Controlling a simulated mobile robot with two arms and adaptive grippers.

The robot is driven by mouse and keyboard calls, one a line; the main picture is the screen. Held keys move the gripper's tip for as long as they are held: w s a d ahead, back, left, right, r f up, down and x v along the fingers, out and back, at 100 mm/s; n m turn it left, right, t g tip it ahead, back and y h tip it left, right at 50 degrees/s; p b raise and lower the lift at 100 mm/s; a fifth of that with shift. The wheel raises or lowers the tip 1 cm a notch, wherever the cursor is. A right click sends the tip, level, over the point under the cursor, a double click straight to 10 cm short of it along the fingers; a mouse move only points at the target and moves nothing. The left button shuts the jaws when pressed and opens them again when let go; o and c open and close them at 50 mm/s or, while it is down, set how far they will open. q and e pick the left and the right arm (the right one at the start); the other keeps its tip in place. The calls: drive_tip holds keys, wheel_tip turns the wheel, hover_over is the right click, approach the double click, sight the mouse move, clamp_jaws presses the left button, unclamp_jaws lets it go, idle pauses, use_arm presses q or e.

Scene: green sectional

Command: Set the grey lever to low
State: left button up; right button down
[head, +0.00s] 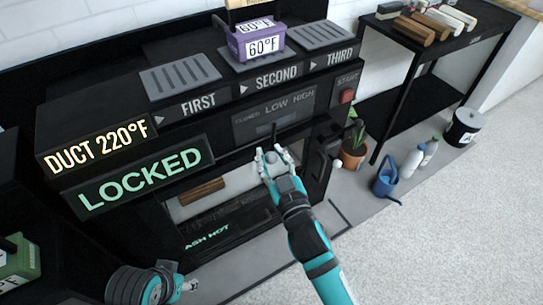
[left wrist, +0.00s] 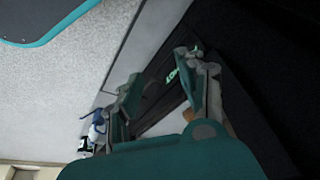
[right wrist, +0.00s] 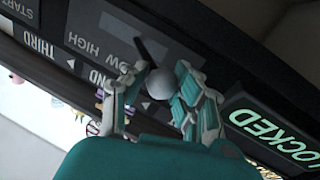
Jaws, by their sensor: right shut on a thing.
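The grey lever (right wrist: 159,84) has a round grey knob on a dark stem. In the right wrist view the knob sits between the fingers of my right gripper (right wrist: 157,90), which is shut on it. In the head view my right gripper (head: 275,154) is at the front of the black stove, hiding most of the knob. The stem (head: 274,130) rises just below the word LOW on the panel (head: 270,112) marked CLOSED, LOW, HIGH. The exact setting is hard to tell. My left gripper (left wrist: 163,88) is empty, fingers apart, low at the stove's left front.
Lit signs read DUCT 220°F (head: 97,145) and LOCKED (head: 140,177). A red START button (head: 347,96), potted plant (head: 354,152) and blue watering can (head: 387,178) are to the right. Open floor lies at lower right.

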use_arm(q)
drive_tip(key=shift+w, duration=0.1)
use_arm(e)
drive_tip(key=shift+s, duration=0.1)
use_arm(q)
drive_tip(key=s+f+p, duration=0.3)
drive_tip(key=f, duration=0.8)
drive_tip(key=s+f+g+p, duration=0.1)
drive_tip(key=s+f+p, duration=0.2)
drive_tip(key=f, duration=0.9)
drive_tip(key=shift+a+f+g+p, duration=0.2)
drive_tip(key=shift+f+g+p, duration=0.1)
drive_tip(key=shift+p, duration=0.35)
use_arm(e)
drive_tip(key=w+d+n+g+y, duration=0.1)
drive_tip(key=d+n+g+y, duration=0.5)
drive_tip(key=d+y, duration=0.1)
drive_tip(key=shift+w+n+y, duration=0.25)
drive_tip(key=shift+n+y, duration=0.15)
drive_tip(key=shift+y, duration=0.5)
use_arm(q)
drive_tip(key=shift+w, duration=0.1)
use_arm(e)
drive_tip(key=shift+f, duration=0.1)
